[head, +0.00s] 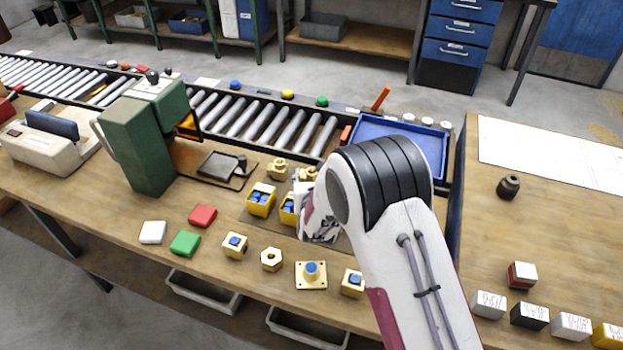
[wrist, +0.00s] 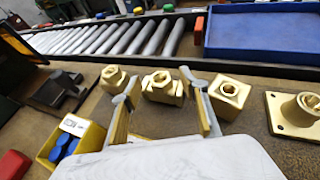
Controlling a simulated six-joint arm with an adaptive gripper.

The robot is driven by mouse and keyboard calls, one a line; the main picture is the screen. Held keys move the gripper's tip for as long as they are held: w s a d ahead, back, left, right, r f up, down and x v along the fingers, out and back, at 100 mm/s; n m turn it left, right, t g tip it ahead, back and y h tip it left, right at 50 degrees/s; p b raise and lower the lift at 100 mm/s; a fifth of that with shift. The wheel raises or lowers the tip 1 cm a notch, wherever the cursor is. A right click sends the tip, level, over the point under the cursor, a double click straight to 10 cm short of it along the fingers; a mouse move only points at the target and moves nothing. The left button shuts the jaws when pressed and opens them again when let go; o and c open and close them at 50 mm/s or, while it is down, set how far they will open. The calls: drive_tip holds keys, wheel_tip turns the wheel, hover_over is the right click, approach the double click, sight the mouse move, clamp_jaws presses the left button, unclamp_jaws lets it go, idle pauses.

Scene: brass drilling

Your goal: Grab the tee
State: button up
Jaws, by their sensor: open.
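A brass fitting with side ends and a raised hex middle, which looks like the tee (wrist: 162,87), lies on the bench in the wrist view. My gripper (wrist: 159,78) is open, with one finger to each side of this fitting in the picture. I cannot tell how far above or in front of it the fingertips are, and nothing is held. In the head view my gripper (head: 320,222) is partly hidden behind my arm. A brass fitting (head: 307,174) shows just beyond it there, partly covered.
A hex brass fitting (wrist: 115,78) lies left of the tee, a square brass block (wrist: 229,97) right, and a flanged brass piece (wrist: 297,112) farther right. A yellow bin (wrist: 76,140) stands at the left. A blue tray (head: 398,140) and roller conveyor (head: 262,120) lie behind.

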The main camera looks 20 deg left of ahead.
idle(0.4)
clamp_jaws()
drive_tip(key=shift+r, duration=0.1)
drive_tip(key=shift+r, duration=0.1)
wheel_tip(320, 180, up, 10)
idle(0.9)
idle(0.4)
